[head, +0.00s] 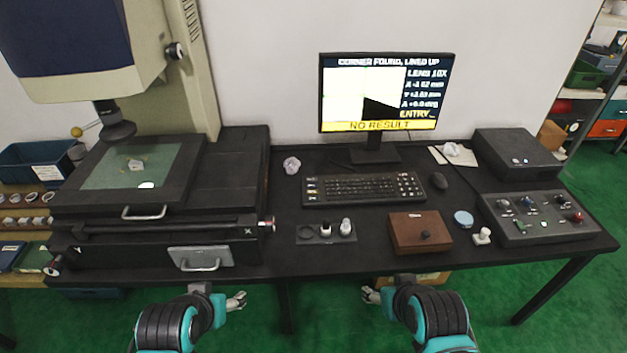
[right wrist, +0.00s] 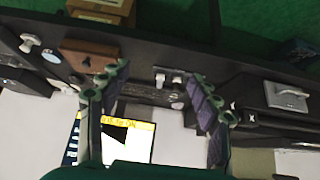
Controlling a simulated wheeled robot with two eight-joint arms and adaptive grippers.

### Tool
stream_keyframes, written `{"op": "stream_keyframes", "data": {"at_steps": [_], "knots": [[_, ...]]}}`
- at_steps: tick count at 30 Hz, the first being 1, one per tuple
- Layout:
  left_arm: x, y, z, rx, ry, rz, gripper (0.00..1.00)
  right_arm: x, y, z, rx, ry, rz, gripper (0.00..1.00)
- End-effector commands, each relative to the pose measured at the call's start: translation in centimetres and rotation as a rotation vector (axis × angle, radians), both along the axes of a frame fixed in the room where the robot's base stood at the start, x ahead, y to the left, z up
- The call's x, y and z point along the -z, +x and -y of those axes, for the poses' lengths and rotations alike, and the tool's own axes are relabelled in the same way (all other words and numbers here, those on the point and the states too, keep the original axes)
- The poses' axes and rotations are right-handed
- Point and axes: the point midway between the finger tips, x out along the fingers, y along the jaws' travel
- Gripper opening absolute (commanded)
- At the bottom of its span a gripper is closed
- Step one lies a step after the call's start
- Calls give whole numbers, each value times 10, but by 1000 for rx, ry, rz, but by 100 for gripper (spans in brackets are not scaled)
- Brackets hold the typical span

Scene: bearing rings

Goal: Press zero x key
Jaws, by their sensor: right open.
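The black keyboard (head: 363,189) lies on the table below the monitor. Its key labels are too small to read, so I cannot pick out a zero x key. A grey control box (head: 537,217) with knobs and a red button stands at the right. The monitor (head: 384,95) reads "CORNER FOUND, LINED UP" and "NO RESULT". My left gripper (head: 238,301) is in front of the table edge, and I cannot tell its opening. My right gripper (head: 370,294) is also in front of the edge. In the right wrist view it (right wrist: 160,98) is open and empty.
A measuring machine with a glass stage (head: 112,167) fills the table's left. A brown wooden box (head: 419,232), a small mat with bottles (head: 310,236), a mouse (head: 439,180), a blue round tin (head: 463,218) and a dark box (head: 518,153) are on the table.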

Motion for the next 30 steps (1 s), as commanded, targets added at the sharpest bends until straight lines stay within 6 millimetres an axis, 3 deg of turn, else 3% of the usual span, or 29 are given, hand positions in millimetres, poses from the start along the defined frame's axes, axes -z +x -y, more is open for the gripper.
{"op": "stream_keyframes", "data": {"at_steps": [11,18,30], "knots": [[0,0,0,0,0,0,63,0,0,0,0,0,0,60],[0,0,0,0,0,0,63,0,0,0,0,0,0,0],[0,0,0,0,0,0,63,0,0,0,0,0,0,0]]}}
